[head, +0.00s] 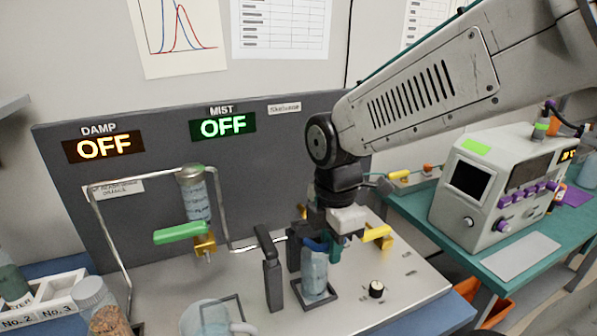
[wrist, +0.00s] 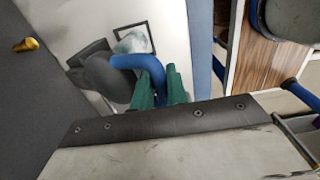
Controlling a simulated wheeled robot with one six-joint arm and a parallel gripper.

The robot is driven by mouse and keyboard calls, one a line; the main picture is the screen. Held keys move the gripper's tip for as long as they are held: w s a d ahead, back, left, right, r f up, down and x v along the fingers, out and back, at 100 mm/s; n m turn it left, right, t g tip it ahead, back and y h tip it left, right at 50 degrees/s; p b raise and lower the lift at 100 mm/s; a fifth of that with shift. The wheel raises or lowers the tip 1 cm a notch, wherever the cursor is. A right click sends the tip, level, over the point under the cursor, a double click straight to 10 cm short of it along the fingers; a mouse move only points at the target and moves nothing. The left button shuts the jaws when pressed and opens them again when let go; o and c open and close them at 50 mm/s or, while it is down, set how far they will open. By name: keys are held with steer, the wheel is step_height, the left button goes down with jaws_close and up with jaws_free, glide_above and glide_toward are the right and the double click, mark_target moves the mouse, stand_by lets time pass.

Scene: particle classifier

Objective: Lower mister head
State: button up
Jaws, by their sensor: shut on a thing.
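My gripper (head: 334,246) points down at the right part of the metal bench top. In the wrist view its green fingers (wrist: 160,84) are shut on a blue curved piece (wrist: 145,62). This piece joins a dark rounded body (wrist: 106,76), and together they appear to be the mister head. In the head view, the blue piece (head: 313,244) shows just left of the fingers, above a clear bottle (head: 314,272) in a dark square frame. The bottle's top and the gap to the head are partly hidden. The MIST sign (head: 223,127) reads OFF in green.
A dark post (head: 271,280) stands close left of the bottle. A green handle (head: 180,233) hangs under a clear cylinder (head: 194,198). A yellow handle (head: 378,232) is right of my gripper. A black knob (head: 376,289) and a glass mug (head: 207,320) are in front.

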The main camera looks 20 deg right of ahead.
steer(key=shift+s+f, duration=0.25)
steer(key=shift+f, duration=0.3)
steer(key=shift+s+f, duration=0.2)
steer(key=shift+f, duration=0.45)
steer(key=shift+s+f, duration=0.25)
steer(key=shift+f, duration=1.1)
steer(key=o, duration=0.7)
steer(key=shift+w+r, duration=0.1)
steer(key=shift+r, duration=0.05)
